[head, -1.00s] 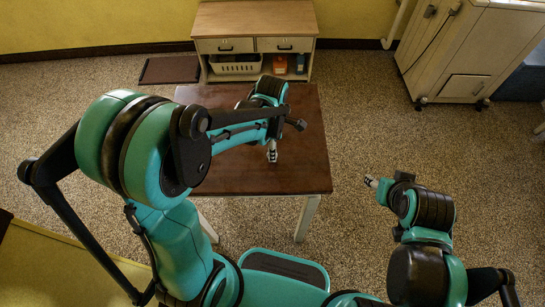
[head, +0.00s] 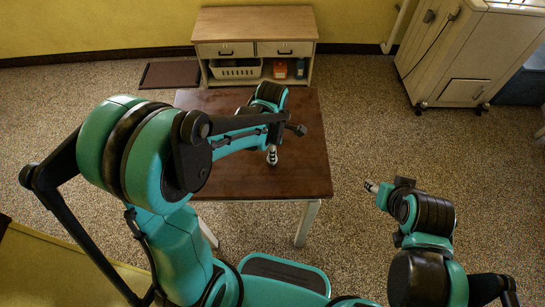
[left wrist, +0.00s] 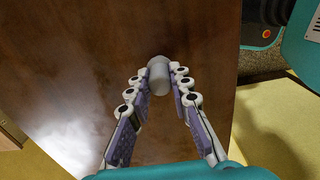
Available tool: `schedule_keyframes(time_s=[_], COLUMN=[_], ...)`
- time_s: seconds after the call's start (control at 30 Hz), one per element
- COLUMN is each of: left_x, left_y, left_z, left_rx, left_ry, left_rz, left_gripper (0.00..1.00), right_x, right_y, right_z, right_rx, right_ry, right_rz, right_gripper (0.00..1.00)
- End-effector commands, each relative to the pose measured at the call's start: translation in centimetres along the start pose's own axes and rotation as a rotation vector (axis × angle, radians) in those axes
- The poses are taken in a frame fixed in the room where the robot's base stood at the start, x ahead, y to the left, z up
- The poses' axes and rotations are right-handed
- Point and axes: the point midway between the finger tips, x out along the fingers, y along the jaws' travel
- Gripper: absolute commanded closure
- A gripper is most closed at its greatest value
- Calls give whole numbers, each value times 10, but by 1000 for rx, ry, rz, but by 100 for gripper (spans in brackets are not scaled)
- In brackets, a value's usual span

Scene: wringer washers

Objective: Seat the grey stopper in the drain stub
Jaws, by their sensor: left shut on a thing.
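The grey stopper (left wrist: 159,75) is a small smooth cylinder between the fingertips in the left wrist view. My left gripper (left wrist: 162,88) is shut on it, over the brown table top. In the head view my left gripper (head: 272,156) points down over the middle of the table, and the stopper is too small to make out there. How high it is above the wood is hard to tell. My right gripper (head: 371,186) is off the table's right edge, over the floor; its jaw opening is too small to judge. I cannot make out the drain stub.
The dark wooden table (head: 215,185) looks otherwise bare. A cream washer (head: 455,60) on casters stands at the back right. A wooden cabinet (head: 255,25) with a white basket (head: 236,72) is behind the table. A brown mat (head: 171,75) lies on the speckled floor.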

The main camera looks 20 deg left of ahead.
Motion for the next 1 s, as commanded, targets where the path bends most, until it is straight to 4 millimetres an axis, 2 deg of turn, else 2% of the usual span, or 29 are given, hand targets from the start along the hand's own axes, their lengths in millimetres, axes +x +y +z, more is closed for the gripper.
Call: schedule_keyframes(time_s=[1.0], left_x=[-49], left_y=[0], left_z=[0], left_rx=[0], left_ry=[0], left_rz=[0], left_gripper=[100], right_x=[-31], right_y=[0], right_z=[-22], right_rx=[0], right_ry=[0], right_rz=[0], right_gripper=[53])
